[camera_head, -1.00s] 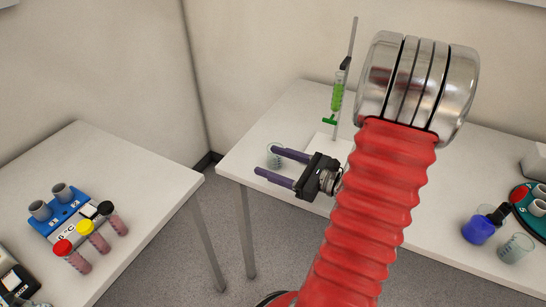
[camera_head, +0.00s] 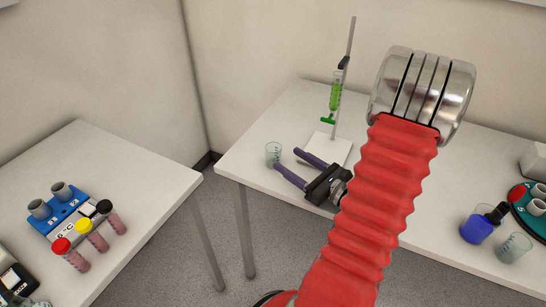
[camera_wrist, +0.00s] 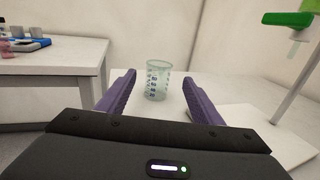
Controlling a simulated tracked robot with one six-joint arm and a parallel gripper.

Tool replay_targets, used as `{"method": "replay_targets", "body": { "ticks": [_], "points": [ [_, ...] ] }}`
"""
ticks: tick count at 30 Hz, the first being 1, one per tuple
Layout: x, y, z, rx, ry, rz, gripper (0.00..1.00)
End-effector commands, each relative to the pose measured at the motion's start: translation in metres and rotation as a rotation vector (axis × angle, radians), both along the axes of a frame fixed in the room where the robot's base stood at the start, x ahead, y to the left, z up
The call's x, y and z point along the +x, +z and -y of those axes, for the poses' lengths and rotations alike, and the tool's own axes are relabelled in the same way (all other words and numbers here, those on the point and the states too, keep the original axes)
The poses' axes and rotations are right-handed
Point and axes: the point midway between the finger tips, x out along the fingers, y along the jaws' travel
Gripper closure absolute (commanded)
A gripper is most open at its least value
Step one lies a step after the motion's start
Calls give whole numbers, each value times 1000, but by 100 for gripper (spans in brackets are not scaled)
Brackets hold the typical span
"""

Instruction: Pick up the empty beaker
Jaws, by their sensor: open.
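A clear, empty beaker (camera_head: 273,154) with dark markings stands upright near the left end of the right-hand table. It also shows in the wrist view (camera_wrist: 157,80), ahead of and between my purple fingers. My gripper (camera_head: 288,166) is open, with its fingers pointing at the beaker and their tips short of it. In the wrist view my gripper (camera_wrist: 159,88) has nothing between its fingers. A second beaker (camera_head: 514,247) stands at the right of the same table; it looks empty.
A burette stand with a white base (camera_head: 330,148) and green liquid stands just right of my gripper. The left table (camera_head: 130,165) holds a blue rack (camera_head: 62,209) and capped tubes.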

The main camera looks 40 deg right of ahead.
Motion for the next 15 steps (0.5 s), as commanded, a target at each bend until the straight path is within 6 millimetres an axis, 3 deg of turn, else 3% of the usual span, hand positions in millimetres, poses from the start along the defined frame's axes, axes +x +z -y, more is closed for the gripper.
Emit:
{"method": "replay_targets", "body": {
  "ticks": [15],
  "points": [
    [55, 0, -3, 0, 3, 0, 40]
  ]
}}
